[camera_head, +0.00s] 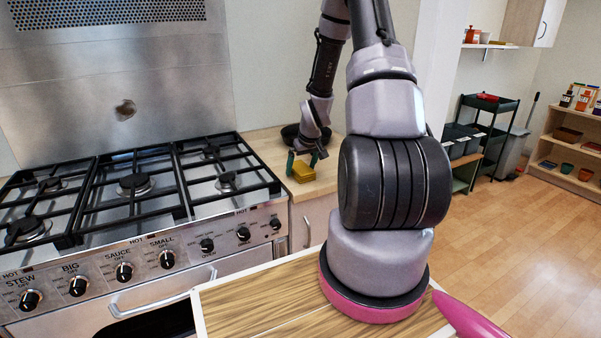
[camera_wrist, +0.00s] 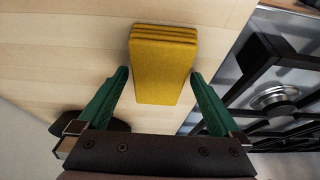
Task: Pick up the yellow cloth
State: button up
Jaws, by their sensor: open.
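The yellow cloth (camera_wrist: 163,68) is a folded, layered block on the light wooden counter. In the head view the cloth (camera_head: 303,173) lies on the counter just right of the cooker. My gripper (camera_wrist: 160,75) is open, with its two green fingers apart on either side of the cloth's near end in the wrist view. In the head view my gripper (camera_head: 303,161) is right at the cloth, partly in front of it. Nothing is held. I cannot tell whether the fingers touch the counter.
The range cooker (camera_head: 140,187) with black grates stands directly left of the cloth; its edge also shows in the wrist view (camera_wrist: 275,85). Open floor (camera_head: 520,240) lies to the right.

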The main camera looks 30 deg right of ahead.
aim_at(301, 168)
jog(key=c, duration=1.2)
jog(key=shift+r, duration=0.15)
notch_tip(301, 168, up, 10)
jog(key=shift+f, duration=0.1)
